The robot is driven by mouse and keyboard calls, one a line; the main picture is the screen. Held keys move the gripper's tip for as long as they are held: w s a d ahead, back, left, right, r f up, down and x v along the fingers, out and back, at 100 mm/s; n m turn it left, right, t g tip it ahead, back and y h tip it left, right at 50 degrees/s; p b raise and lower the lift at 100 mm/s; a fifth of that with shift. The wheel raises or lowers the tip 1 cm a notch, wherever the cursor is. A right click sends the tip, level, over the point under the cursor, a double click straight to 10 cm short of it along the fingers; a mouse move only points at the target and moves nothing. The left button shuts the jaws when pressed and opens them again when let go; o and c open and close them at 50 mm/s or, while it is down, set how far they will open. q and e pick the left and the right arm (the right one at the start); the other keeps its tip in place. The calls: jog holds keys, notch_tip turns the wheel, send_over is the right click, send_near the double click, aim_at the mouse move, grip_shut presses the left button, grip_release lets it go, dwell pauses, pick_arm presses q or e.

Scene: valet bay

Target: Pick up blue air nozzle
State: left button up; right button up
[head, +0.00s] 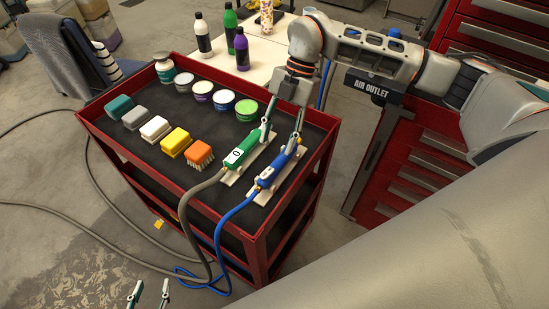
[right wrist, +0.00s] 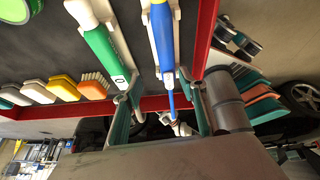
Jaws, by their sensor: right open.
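The blue air nozzle (head: 268,177) lies in a pale holder on the black top of the red cart (head: 102,135), with a blue hose running off its near end. It also shows in the right wrist view (right wrist: 164,42). My right gripper (head: 284,118) is open and empty over the far side of the cart top. In the right wrist view, the nozzle's narrow blue end points between its spread fingers (right wrist: 162,112); I see no grip on it. My left gripper (head: 150,294) shows only its spread fingertips at the bottom edge, empty and away from the cart.
A green air nozzle (head: 236,157) with a grey hose lies close beside the blue one. Several brushes (head: 176,141) and lidded jars (head: 203,90) stand to the left. An air outlet box (head: 369,84) is at the right. Bottles stand on a table (head: 262,55) behind.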

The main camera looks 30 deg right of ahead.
aim_at(279, 160)
jog(key=shift+w+d+r+m, duration=0.15)
jog(key=shift+d+m, duration=0.15)
jog(key=shift+d, duration=0.5)
jog(key=shift+d+h, duration=0.15)
jog(key=shift+h, duration=0.15)
jog(key=shift+p+x, duration=0.45)
jog(key=shift+x, duration=3.45)
jog(key=shift+s+d, duration=0.1)
jog(key=shift+s, duration=0.1)
grip_shut()
